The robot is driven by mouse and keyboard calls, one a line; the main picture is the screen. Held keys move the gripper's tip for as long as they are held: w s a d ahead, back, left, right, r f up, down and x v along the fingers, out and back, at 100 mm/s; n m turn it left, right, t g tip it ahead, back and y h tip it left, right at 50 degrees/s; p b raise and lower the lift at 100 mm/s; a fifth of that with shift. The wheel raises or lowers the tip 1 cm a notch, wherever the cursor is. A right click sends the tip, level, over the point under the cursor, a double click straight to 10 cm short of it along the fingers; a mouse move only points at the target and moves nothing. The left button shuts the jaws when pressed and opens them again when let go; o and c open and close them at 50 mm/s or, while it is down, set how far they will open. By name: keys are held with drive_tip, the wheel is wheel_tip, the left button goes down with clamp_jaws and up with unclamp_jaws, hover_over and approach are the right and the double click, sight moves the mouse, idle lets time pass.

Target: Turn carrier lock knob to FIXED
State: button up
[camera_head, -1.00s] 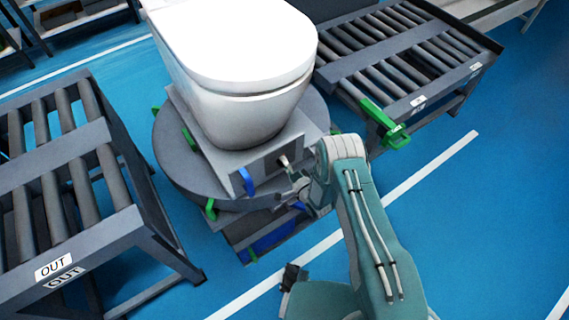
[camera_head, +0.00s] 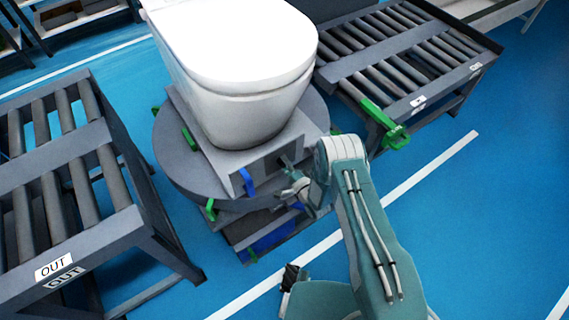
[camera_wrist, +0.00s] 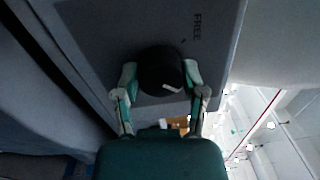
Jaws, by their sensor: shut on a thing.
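The carrier lock knob (camera_wrist: 162,72) is round and black, with a short pale mark on its lower right. It sits on the carrier's grey front panel (camera_wrist: 95,40), and the word FREE shows on that panel to the upper right of the knob. My gripper (camera_wrist: 160,82) is shut on the knob, one finger on each side. In the head view my gripper (camera_head: 287,172) reaches the panel below the white toilet (camera_head: 240,100), and my arm hides part of it. No FIXED label can be read.
The toilet stands on the carrier over a round grey turntable (camera_head: 172,160). Roller conveyors stand at left, marked OUT (camera_head: 90,235), and upper right (camera_head: 430,60). A green stop (camera_head: 385,122) and blue lever (camera_head: 247,182) jut out. Blue floor is clear at lower right.

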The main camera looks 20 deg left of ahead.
drive_tip(key=o, duration=1.1)
drive_tip(key=shift+f, duration=0.25)
drive_tip(key=shift+o, duration=0.2)
drive_tip(key=shift+r, duration=0.1)
drive_tip(key=v, duration=1.1)
drive_tip(key=shift+s+d, duration=0.25)
drive_tip(key=shift+d, duration=0.1)
